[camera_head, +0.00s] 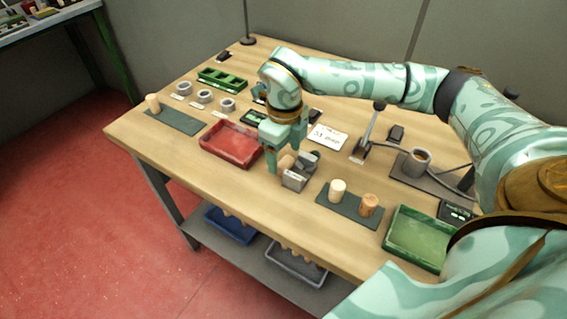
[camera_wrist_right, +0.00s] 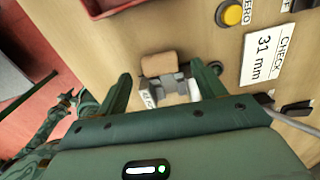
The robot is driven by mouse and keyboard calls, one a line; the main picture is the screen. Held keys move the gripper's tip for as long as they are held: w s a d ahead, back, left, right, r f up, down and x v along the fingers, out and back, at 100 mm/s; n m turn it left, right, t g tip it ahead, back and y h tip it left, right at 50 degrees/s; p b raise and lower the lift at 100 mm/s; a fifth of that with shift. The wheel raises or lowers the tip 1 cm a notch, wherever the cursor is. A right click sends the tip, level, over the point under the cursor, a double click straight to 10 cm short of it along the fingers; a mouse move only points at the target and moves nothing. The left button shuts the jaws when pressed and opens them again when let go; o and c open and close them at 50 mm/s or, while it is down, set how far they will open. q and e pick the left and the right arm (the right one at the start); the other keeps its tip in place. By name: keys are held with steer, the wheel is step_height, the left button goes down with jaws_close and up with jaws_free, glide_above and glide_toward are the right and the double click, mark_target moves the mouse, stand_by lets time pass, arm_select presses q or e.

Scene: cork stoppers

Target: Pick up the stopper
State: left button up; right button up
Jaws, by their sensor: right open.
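A tan cork stopper (camera_head: 286,163) sits at a small grey metal gauge (camera_head: 297,178) near the table's middle front. In the right wrist view the stopper (camera_wrist_right: 158,64) shows beyond the gauge's grey block (camera_wrist_right: 168,86). My right gripper (camera_head: 286,156) is above and around this spot, pointing down. Its two fingers are wide apart in the wrist view, one on each side of the stopper, with visible gaps. Other stoppers stand on dark mats: a pale one (camera_head: 337,190) and an orange-brown one (camera_head: 369,204) to the right, one (camera_head: 152,102) at far left. My left gripper is not in view.
A red tray (camera_head: 231,143) lies left of the gripper, a green tray (camera_head: 416,238) at the right. A "31 mm" card (camera_head: 326,137) and a lever device (camera_head: 370,130) stand behind. Grey rings (camera_head: 205,96) are at back left. Bins sit on the shelf below.

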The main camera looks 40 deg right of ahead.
mark_target(284, 161)
step_height(284, 161, down, 3)
steer(key=shift+b, duration=0.3)
steer(key=shift+r, duration=0.1)
steer(key=c, duration=1.1)
